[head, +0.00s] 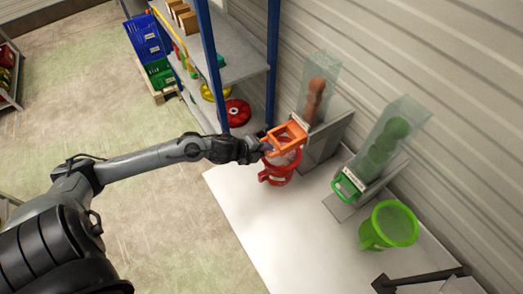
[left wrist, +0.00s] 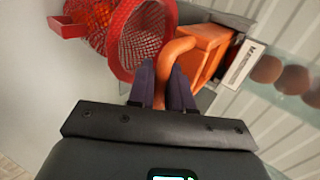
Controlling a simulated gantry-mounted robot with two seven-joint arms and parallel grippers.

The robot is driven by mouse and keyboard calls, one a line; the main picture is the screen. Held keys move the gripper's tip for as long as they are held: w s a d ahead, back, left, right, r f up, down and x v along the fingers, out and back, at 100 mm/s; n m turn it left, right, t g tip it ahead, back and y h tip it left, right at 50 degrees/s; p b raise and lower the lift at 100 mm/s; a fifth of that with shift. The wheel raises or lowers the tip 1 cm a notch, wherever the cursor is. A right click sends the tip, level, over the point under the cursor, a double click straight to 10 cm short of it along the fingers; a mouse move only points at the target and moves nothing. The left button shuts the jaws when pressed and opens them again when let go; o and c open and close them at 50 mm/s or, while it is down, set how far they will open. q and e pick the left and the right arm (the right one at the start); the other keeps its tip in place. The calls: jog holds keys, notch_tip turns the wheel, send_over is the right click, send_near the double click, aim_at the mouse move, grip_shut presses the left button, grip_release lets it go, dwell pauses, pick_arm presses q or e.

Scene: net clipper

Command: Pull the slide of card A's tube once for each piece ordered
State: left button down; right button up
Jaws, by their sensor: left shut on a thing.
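My left gripper (head: 266,147) is shut on the handle of the orange slide (head: 290,134) at the foot of a clear tube holding several orange-brown balls (head: 316,88). In the left wrist view the gripper's fingers (left wrist: 166,80) close around the curved orange handle (left wrist: 177,48). The slide stands out from its tube, above a red mesh basket (head: 279,176); this basket (left wrist: 140,40) also shows in the left wrist view. A second clear tube holds several green balls (head: 383,150), with a green slide (head: 348,186) at its foot. I cannot read card A.
A green basket (head: 391,226) stands on the white table (head: 240,200) at the right. A shelf (head: 238,68) with blue posts, a red reel (head: 236,113) and a blue crate (head: 147,37) are behind. A dark bar (head: 425,277) crosses the near right corner.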

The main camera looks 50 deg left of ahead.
pick_arm(q)
jog(key=shift+a+f, duration=0.15)
jog(key=w+d+b, duration=0.1)
jog(key=w+b, duration=0.1)
jog(key=w, duration=0.8)
jog(key=shift+d+b, duration=0.35)
dwell(0.4)
jog(key=shift+f, duration=0.1)
